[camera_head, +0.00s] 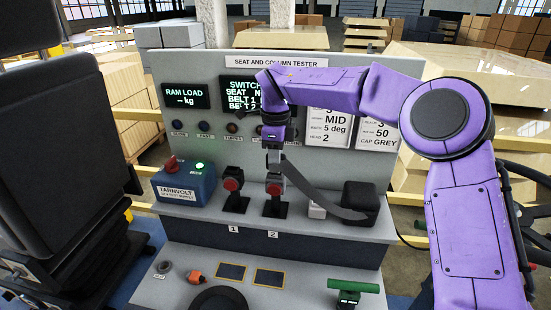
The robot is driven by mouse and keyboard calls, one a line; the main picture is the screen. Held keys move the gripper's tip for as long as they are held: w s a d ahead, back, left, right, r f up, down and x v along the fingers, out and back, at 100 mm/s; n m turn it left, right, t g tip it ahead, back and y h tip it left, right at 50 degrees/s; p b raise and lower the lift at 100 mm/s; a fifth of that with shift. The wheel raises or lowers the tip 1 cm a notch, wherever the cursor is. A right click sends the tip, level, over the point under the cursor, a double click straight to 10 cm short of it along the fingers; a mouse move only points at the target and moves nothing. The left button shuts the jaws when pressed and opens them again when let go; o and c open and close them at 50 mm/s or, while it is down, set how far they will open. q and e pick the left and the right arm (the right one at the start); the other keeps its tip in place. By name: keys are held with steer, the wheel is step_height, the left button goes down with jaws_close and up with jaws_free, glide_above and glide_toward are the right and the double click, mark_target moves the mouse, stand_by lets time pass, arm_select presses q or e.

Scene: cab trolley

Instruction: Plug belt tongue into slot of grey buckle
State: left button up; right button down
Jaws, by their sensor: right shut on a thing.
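My right gripper (274,152) points down and is shut on the belt tongue (275,165), directly above the buckle on stand 2. Its fingers hide part of the tongue. A grey belt strap (318,198) runs from the tongue down right to a black box (360,200). The grey buckle (274,179) with a red button stands upright on a black base at label 2. At this size I cannot tell whether the tongue is inside the slot or just above it. A black buckle (234,180) with a red button stands at label 1. My left gripper is out of view.
A blue TARNVOLT box (185,186) with a lit green lamp stands left on the grey bench. A tester panel (215,125) with screens and cards rises behind. A black seat (65,160) fills the left. A green handle (353,287) is at front right.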

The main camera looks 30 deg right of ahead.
steer(key=shift+p, duration=0.65)
stand_by(0.7)
steer(key=shift+f+b, duration=0.35)
steer(key=shift+f, duration=0.2)
steer(key=c, duration=0.8)
jaws_free()
steer(key=shift+c, duration=0.2)
steer(key=shift+r, duration=0.15)
step_height(320, 180, up, 10)
steer(key=shift+r, duration=0.2)
